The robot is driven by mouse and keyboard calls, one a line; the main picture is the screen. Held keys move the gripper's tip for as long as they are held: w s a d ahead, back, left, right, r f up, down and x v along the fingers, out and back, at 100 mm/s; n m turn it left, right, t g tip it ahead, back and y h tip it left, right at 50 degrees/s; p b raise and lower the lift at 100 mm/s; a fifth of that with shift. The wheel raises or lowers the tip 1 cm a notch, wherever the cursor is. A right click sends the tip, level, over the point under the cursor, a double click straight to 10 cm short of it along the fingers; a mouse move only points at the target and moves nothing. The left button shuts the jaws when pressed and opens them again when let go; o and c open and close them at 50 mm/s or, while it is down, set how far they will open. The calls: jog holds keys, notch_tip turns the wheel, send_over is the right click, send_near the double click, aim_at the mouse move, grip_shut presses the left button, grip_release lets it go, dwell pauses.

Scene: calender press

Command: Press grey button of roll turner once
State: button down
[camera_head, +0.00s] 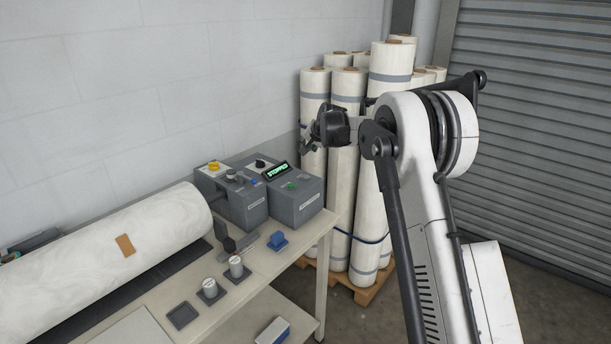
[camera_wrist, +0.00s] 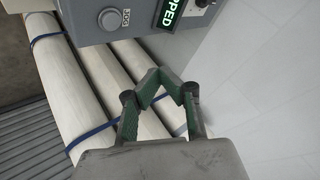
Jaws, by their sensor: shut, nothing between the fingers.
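The grey control box (camera_head: 298,208) with a lit green "STOPPED" display (camera_head: 277,171) stands at the right end of the table. In the wrist view, a round grey button (camera_wrist: 110,18) labelled "JOG" shows on the box face (camera_wrist: 85,12), beside the display (camera_wrist: 170,12), at the top of the picture. My gripper (camera_head: 308,143) is raised above and to the right of the box in the head view. In the wrist view my gripper (camera_wrist: 163,77) is shut and empty, its tips apart from the button.
A second grey box (camera_head: 240,207) with a yellow button (camera_head: 214,166) stands just left. A large white roll (camera_head: 110,255) lies on the table's left. Tall wrapped rolls (camera_head: 343,180) stand on a pallet (camera_head: 362,292) behind my arm. A blue item (camera_head: 278,240) lies on the table.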

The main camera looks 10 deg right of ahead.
aim_at(306, 176)
dwell(0.3)
notch_tip(306, 176, down, 8)
jog(key=b, duration=0.3)
jog(key=shift+f+b, duration=0.4)
jog(key=shift+b, duration=0.05)
jog(key=shift+f, duration=0.1)
dwell(1.2)
jog(key=shift+f+b, duration=0.3)
jog(key=shift+b, duration=0.2)
